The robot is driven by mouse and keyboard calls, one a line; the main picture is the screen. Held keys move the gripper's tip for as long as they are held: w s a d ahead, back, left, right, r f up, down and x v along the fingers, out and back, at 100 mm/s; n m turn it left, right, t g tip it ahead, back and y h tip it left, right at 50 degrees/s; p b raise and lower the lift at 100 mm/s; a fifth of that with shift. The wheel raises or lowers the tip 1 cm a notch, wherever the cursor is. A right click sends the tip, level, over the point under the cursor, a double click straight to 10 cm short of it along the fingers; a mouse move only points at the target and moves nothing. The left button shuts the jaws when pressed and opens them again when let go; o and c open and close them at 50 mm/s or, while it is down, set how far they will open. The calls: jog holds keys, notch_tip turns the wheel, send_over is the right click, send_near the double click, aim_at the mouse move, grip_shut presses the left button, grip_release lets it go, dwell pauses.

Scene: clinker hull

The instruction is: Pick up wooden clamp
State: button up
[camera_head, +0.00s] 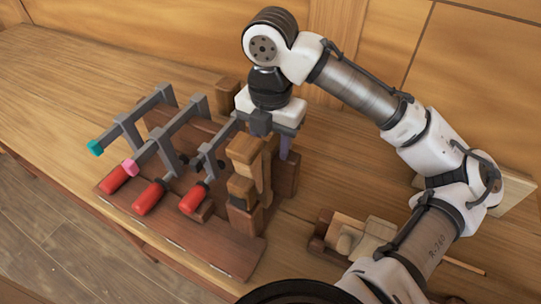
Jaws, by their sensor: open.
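The wooden clamp (246,151) appears as brown wooden pieces standing upright at the right end of a dark wooden rack (215,239). Several similar wooden blocks crowd there, so its exact outline is hard to tell. My gripper (274,134) points down over the upper end of these pieces. Its jaws are open, with one finger in front at the left and one at the right. Wood shows just below and between the fingers; I cannot tell whether they touch it.
Several grey metal bar clamps with red handles (150,197) fill the rack to the left of my gripper. A wooden tool (352,238) lies on the bench at lower right, close to my arm. The bench (60,85) is clear at far left. A wooden wall (180,30) stands behind.

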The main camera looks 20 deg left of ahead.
jog(key=shift+c, duration=0.4)
grip_shut()
jog(key=shift+r, duration=0.15)
